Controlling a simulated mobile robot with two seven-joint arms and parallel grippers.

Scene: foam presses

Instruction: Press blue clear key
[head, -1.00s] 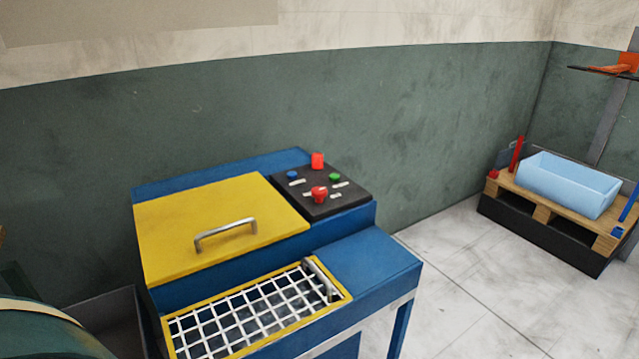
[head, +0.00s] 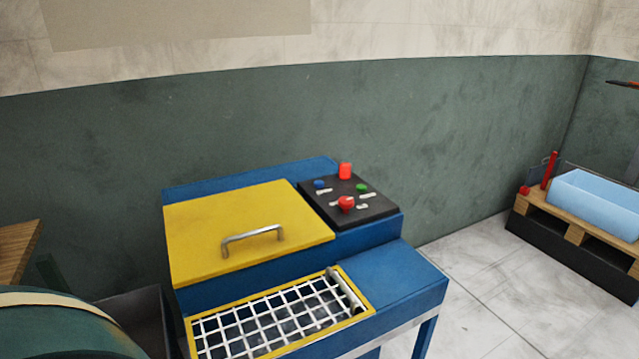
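The blue key (head: 320,184) is a small round button at the back left of a black control panel (head: 372,214). The panel sits on the right of a blue press (head: 410,275) with a shut yellow lid (head: 235,215). A green button (head: 361,188), a red mushroom button (head: 346,203) and a red lamp-like cylinder (head: 345,171) are on or beside the panel. Small white labels sit near the buttons, too small to read. Neither of my grippers is in view.
A white grid in a yellow frame (head: 362,312) lies at the press's front. A dark bin (head: 135,318) and a green rounded object (head: 60,335) are at lower left. Floor between is clear.

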